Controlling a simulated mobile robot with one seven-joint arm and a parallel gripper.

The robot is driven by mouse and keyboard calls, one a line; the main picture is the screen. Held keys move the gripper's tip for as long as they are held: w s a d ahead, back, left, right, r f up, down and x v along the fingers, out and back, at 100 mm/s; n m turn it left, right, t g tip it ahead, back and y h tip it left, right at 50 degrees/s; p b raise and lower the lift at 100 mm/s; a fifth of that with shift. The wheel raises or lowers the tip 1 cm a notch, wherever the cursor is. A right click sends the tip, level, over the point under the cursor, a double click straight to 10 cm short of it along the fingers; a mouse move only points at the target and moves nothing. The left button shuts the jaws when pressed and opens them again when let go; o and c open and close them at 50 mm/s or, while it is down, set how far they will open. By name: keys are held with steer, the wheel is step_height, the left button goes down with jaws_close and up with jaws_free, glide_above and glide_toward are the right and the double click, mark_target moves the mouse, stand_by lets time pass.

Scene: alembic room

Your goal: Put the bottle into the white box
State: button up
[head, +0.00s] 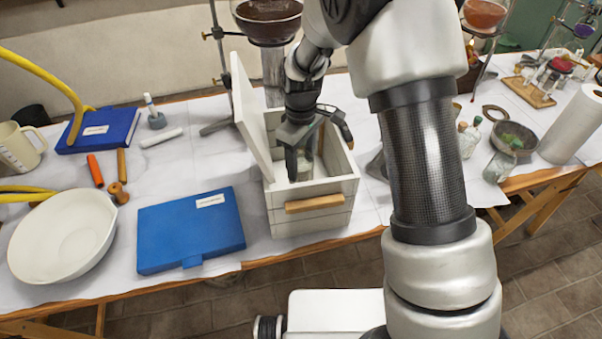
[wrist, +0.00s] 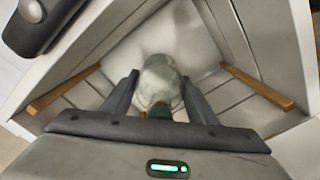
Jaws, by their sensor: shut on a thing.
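The white box (head: 308,222) stands open on the table, with a wooden handle on its front and its lid raised at the left. My gripper (head: 302,165) reaches down inside the box. In the wrist view my gripper (wrist: 157,100) is shut on a pale, translucent bottle (wrist: 158,82), with a finger on each side of it. The bottle is inside the box walls, over the white floor. I cannot tell whether it touches the floor. In the head view the bottle is mostly hidden by the gripper and the box.
A blue case (head: 190,232) lies left of the box, with a white bowl (head: 62,236) farther left. The raised lid (head: 250,118) stands close to my gripper. Small bottles (head: 469,138), a grey bowl (head: 514,137) and a paper roll (head: 574,128) stand at the right.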

mark_target(301, 172)
steer(key=shift+f, duration=1.9)
steer(key=shift+f+b, duration=0.15)
steer(key=shift+b, duration=0.15)
steer(key=o, duration=1.4)
